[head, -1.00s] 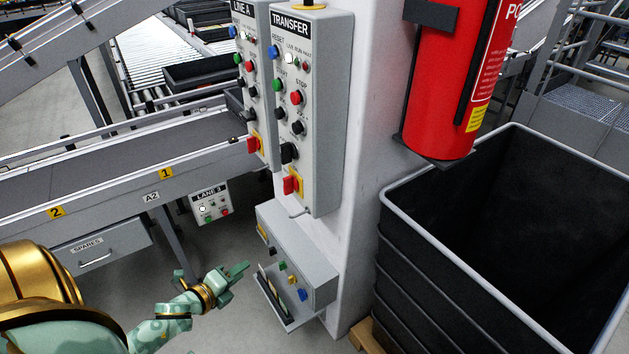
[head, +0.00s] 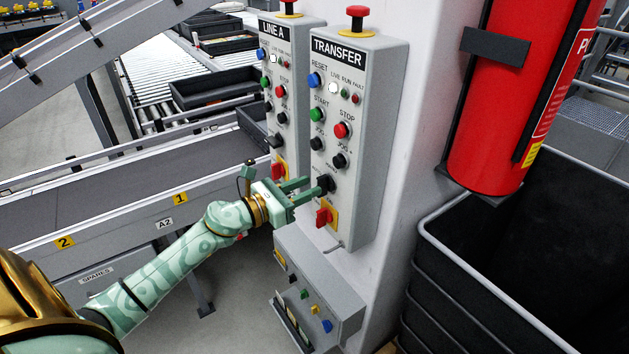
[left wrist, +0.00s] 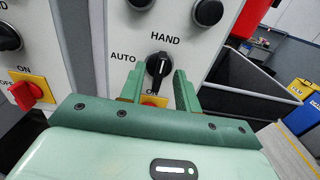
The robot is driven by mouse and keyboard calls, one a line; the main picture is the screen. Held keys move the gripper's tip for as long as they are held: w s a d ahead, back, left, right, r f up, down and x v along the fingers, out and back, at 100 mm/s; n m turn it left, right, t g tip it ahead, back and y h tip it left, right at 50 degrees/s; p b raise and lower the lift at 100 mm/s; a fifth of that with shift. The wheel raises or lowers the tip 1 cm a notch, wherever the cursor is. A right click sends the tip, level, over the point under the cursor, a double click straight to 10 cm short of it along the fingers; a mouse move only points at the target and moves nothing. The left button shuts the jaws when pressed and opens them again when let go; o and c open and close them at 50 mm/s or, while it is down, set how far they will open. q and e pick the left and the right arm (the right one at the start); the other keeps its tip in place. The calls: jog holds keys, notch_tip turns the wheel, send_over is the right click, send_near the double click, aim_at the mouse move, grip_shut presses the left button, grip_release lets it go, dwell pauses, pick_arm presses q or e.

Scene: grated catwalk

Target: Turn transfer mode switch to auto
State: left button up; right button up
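The grey TRANSFER panel (head: 322,225) stands on a white column. Its black mode switch (head: 325,183) is low on the panel face, above the red switch on a yellow plate. In the left wrist view the mode switch (left wrist: 159,70) has HAND printed above it and AUTO to its left; its white mark stands nearly upright, towards HAND. My left gripper (head: 307,191) reaches the panel from the left. Its two green fingers (left wrist: 159,88) are apart, one on each side of the knob, with a visible gap at the right finger. Contact is unclear. My right gripper is not in view.
The LINE A panel (head: 290,135) stands just left. A red switch (head: 323,217) sits right under the mode switch. A grey box (head: 340,305) juts out below. A fire extinguisher (head: 497,120) and a black bin (head: 450,275) are at the right, a conveyor (head: 100,205) at the left.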

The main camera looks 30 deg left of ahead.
aim_at(317, 183)
pick_arm(q)
jog(key=x, duration=0.2)
jog(key=shift+w+d, duration=0.15)
jog(key=shift+w, duration=0.05)
jog(key=shift+w+d, duration=0.1)
jog(key=shift+w, duration=0.2)
grip_shut()
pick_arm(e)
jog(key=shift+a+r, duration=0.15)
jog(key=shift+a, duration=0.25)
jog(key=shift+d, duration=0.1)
